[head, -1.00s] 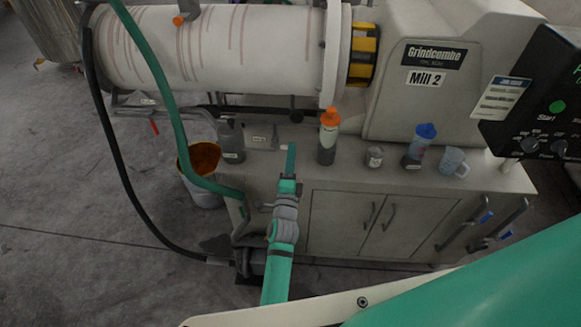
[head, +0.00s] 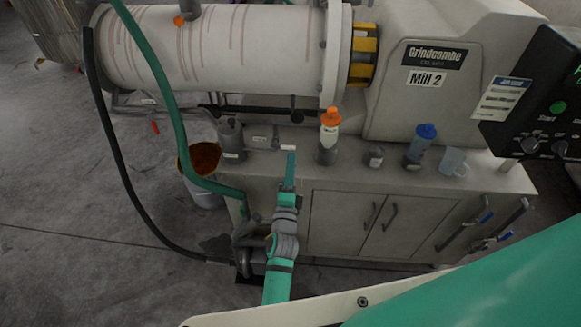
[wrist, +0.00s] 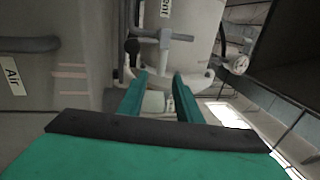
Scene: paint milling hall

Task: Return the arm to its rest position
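My arm reaches forward over the front edge of the mill's cabinet in the head view. My gripper (head: 290,168) points away toward the back of the worktop, and its fingers overlap edge-on there. In the wrist view its two green fingers (wrist: 160,92) stand apart, with nothing seen held between them. A pale surface shows through the gap, and I cannot tell what it is.
The worktop (head: 340,179) bears an orange-capped bottle (head: 329,135) just right of my gripper, a blue-capped bottle (head: 420,146) and a clear jug (head: 453,161). A green hose (head: 160,90) and a bucket (head: 202,190) are left. The wrist view shows a gauge (wrist: 238,65).

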